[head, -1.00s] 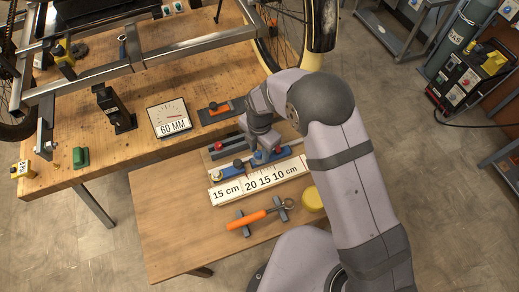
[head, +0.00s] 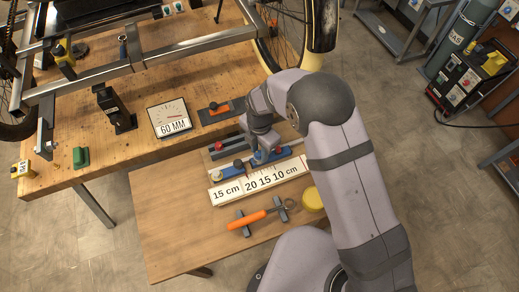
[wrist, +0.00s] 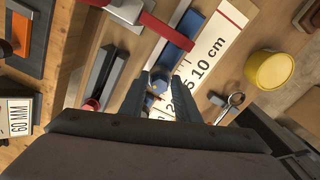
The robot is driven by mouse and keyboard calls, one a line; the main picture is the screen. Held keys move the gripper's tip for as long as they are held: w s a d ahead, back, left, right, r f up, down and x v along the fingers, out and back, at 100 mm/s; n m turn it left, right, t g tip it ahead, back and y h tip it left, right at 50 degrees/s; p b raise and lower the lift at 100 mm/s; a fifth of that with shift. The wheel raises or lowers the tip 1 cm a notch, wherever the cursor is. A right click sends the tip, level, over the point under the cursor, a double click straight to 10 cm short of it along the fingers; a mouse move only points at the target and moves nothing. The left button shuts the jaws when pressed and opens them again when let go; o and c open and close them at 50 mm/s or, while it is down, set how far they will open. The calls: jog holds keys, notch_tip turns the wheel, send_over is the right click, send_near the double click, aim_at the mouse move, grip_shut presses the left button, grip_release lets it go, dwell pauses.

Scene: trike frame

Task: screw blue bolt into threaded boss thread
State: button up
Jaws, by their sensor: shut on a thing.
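My gripper (wrist: 161,78) is shut on a small blue part, which I take to be the blue bolt (wrist: 157,84). The blue shows between the two dark fingers in the wrist view, and part of the bolt is hidden by them. In the head view my gripper (head: 261,149) is over the blue rail (head: 230,172) on the small wooden table, with blue showing just under it. I cannot tell whether the bolt is clear of the rail. I cannot make out the threaded boss for certain in either view.
A white ruler board (head: 228,191) lies in front of the rail. An orange-handled tool (head: 248,219) rests on grey supports, near a yellow round lid (head: 313,199). The 60 MM gauge (head: 170,118) and the trike's metal frame (head: 150,57) are on the larger bench behind.

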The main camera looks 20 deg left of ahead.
jog(key=shift+m, duration=0.9)
jog(key=shift+s+m, duration=0.1)
jog(key=shift+m, duration=0.8)
jog(key=shift+d, duration=0.1)
jog(key=shift+m, duration=0.8)
jog(key=shift+m, duration=0.9)
